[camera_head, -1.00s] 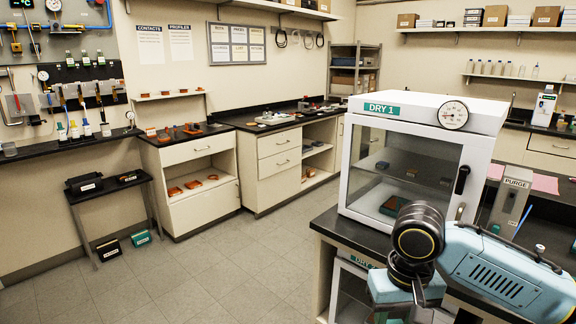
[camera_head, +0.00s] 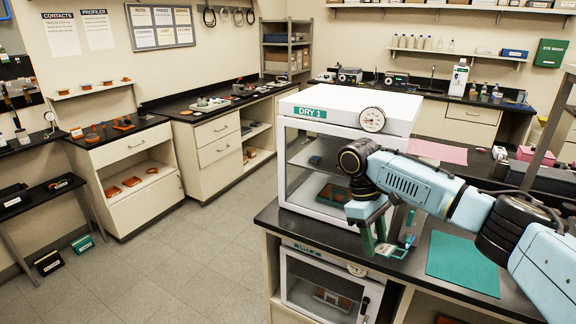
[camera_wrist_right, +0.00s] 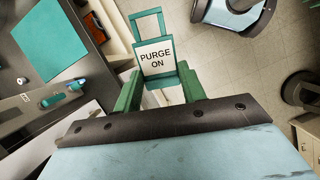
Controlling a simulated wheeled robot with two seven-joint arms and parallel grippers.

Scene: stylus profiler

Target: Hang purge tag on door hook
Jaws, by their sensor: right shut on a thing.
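The purge tag is a teal-framed white plate reading PURGE ON, with an open loop at its top; in the right wrist view the tag (camera_wrist_right: 155,57) sits between my green fingers. My right gripper (camera_head: 374,240) is shut on it, and it also shows in the right wrist view (camera_wrist_right: 160,88). In the head view the gripper hangs in front of the lower right part of the DRY 1 cabinet (camera_head: 301,115), above the bench. My arm covers the cabinet's door handle side, and I cannot see the door hook. My left gripper is out of view.
The black bench (camera_head: 425,235) carries the cabinet and a teal mat (camera_head: 463,262). A round gauge (camera_head: 372,119) is on the cabinet's upper front. A second cabinet, DRY 2 (camera_head: 318,300), stands below the bench top.

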